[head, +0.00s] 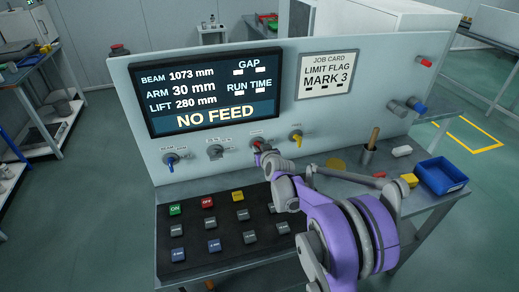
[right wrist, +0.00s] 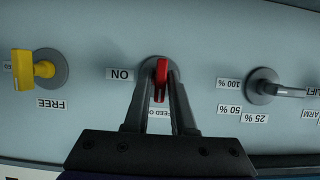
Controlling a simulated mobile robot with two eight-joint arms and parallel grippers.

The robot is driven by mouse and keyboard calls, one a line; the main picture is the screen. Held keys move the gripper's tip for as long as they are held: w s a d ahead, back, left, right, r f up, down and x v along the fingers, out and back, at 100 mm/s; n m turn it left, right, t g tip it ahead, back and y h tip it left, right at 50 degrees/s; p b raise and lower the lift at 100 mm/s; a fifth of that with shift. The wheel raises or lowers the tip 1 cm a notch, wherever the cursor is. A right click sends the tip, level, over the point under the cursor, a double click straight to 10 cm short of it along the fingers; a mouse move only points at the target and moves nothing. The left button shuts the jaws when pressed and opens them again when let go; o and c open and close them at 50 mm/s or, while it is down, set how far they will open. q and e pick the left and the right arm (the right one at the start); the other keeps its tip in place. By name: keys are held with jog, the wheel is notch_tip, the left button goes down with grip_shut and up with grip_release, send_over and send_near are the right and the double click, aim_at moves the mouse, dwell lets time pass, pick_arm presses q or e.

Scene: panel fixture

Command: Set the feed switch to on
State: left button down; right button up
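The feed switch is a red lever on a grey round base, low on the panel in the head view (head: 257,143). In the right wrist view the red lever (right wrist: 161,76) points down the picture toward a partly covered label beginning "FEED O". An "ON" label (right wrist: 120,74) is to its left. My right gripper (head: 264,155) is at the switch, its fingers (right wrist: 161,85) close on both sides of the red lever and seemingly touching it. The panel display (head: 215,92) reads "NO FEED". My left gripper is not in view.
A yellow lever (head: 297,137) and a grey selector (head: 215,152) flank the switch, with a blue lever (head: 170,160) further left. A black button pad (head: 190,213) lies below. A wooden-handled tool (head: 373,139) stands in a cup beside a blue bin (head: 440,175).

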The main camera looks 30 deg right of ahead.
grip_shut()
